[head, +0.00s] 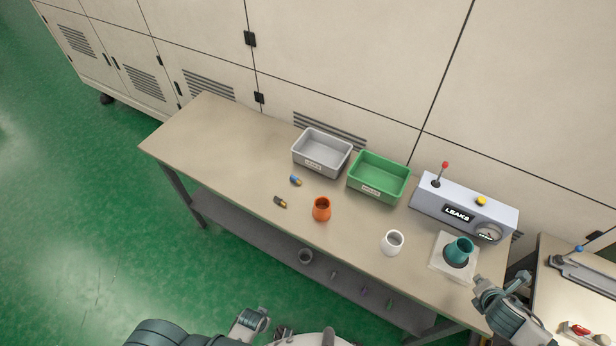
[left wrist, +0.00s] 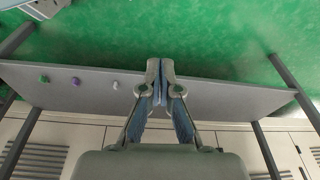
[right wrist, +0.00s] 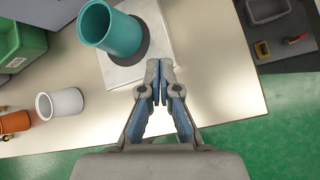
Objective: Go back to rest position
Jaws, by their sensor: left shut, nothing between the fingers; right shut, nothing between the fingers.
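My right gripper (head: 500,283) is shut and empty in the head view, beside the bench's front right edge, just below the teal cup (head: 459,251). In the right wrist view its closed fingertips (right wrist: 160,70) point toward the white base plate (right wrist: 147,70), with nothing between them. The teal cup stands on a dark disc on that plate, tilted in view. My left gripper is shut and empty; its closed fingertips (left wrist: 161,72) show in the left wrist view against the lower shelf (left wrist: 220,98) and green floor. In the head view part of my left arm shows at the bottom edge.
On the bench (head: 215,135) are a grey bin (head: 322,165), a green bin (head: 376,192), an orange cup (head: 321,209), a white cup (head: 391,243), two small capsule-like parts and a leak tester (head: 465,209). Another table (head: 552,300) stands at right. The bench's left end is clear.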

